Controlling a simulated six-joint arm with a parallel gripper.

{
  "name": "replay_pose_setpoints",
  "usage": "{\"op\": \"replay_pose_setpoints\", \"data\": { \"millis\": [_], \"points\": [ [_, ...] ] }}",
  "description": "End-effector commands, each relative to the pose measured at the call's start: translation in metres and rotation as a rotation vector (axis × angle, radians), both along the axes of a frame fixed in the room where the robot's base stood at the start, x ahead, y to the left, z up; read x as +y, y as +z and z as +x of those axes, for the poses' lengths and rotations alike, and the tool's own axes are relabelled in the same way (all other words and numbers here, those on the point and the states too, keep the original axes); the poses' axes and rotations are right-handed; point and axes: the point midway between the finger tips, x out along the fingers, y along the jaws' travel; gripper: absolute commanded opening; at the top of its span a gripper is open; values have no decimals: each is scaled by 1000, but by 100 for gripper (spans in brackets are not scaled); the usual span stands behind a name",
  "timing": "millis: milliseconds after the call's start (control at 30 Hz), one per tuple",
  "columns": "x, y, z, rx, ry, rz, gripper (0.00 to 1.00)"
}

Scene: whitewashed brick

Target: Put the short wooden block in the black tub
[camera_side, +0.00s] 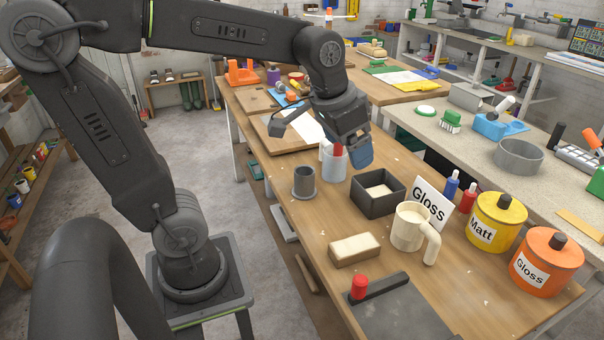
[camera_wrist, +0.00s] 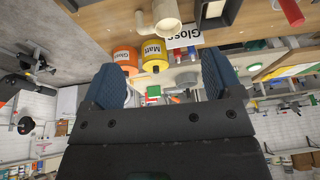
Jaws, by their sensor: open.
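A short pale wooden block (camera_side: 354,249) lies flat on the wooden table, in front of the white mug. The square black tub (camera_side: 370,205) stands open behind it; a cream-coloured patch shows inside, and I cannot tell whether it is a piece of wood or the tub's floor. Part of the tub shows at the top of the wrist view (camera_wrist: 233,12). My gripper (camera_side: 354,157) hangs above the table, behind the tub and apart from the block. In the wrist view its blue fingers (camera_wrist: 160,80) are wide apart with nothing between them.
A white bottle with a red top (camera_side: 333,163) stands close beneath my gripper. A grey cup (camera_side: 304,183), white mug (camera_side: 408,227), Gloss sign (camera_side: 430,203), yellow tin (camera_side: 497,222) and orange tin (camera_side: 546,262) surround the tub. A red-handled tool (camera_side: 358,288) lies in front.

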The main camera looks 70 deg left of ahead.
Motion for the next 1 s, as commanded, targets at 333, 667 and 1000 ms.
{"op": "replay_pose_setpoints", "data": {
  "millis": [333, 667, 1000],
  "points": [
    [-28, -20, -91, -125, -9, -31, 85],
    [-30, -24, -97, -132, -9, -35, 85],
    [-29, -24, -97, -132, -9, -35, 85]
  ]
}}
